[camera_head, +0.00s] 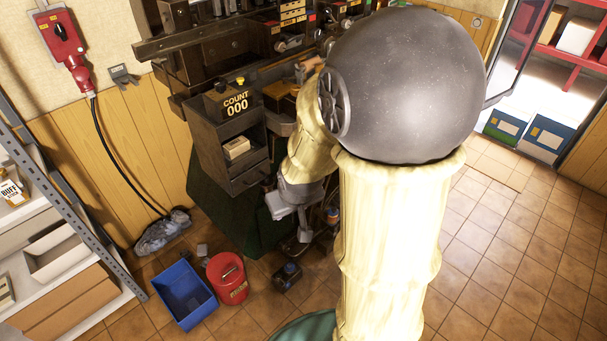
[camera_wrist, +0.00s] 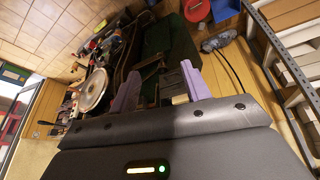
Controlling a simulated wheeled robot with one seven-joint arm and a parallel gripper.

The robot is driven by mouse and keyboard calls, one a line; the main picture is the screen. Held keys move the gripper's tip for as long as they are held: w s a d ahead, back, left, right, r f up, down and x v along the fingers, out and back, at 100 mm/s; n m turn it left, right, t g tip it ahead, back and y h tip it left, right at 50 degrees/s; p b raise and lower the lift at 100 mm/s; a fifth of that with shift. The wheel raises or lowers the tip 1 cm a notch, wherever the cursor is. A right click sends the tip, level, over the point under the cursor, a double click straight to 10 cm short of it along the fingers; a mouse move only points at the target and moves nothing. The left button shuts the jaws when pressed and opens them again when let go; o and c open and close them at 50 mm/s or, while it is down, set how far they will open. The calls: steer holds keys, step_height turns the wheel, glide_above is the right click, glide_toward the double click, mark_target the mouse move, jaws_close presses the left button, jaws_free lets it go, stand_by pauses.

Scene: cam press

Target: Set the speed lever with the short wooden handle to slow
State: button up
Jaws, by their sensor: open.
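The cam press (camera_head: 205,45) stands against the wall at the top of the head view, partly hidden by my arm. A short tan, wood-like handle (camera_head: 309,64) shows on it just left of my elbow; I cannot tell for sure whether it is the speed lever, or its setting. My gripper shows in the wrist view (camera_wrist: 160,88) with two purple fingers spread apart and nothing seen between them. The press lies beyond the fingers there, tilted in the picture. No slow marking is readable. In the head view my forearm reaches down in front of the press.
A drawer cabinet with a COUNT 000 box (camera_head: 236,104) stands left of my forearm. A blue bin (camera_head: 184,296), a red bucket (camera_head: 228,279) and a small dark object (camera_head: 287,277) stand on the floor. Shelves (camera_head: 70,215) line the left. Tiled floor at right is clear.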

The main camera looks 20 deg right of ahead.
steer(key=w+d+f+n+t+b, duration=0.1)
steer(key=w+d+f+t+b, duration=0.6)
steer(key=w+d+f, duration=0.6)
steer(key=d+f+n+t+y+b, duration=0.2)
steer(key=d+f+t+y+b, duration=0.2)
steer(key=d+f+b, duration=0.4)
steer(key=shift+w+d+f+t+b, duration=0.15)
steer(key=shift+w+f+t+b, duration=0.3)
steer(key=shift+t+b, duration=0.5)
steer(key=shift+s, duration=0.1)
steer(key=w+a, duration=0.1)
steer(key=w, duration=0.4)
steer(key=w+a, duration=0.1)
steer(key=w, duration=0.5)
steer(key=w+a, duration=0.1)
steer(key=w, duration=0.5)
steer(key=shift+a, duration=0.4)
steer(key=shift+c, duration=0.5)
jaws_close()
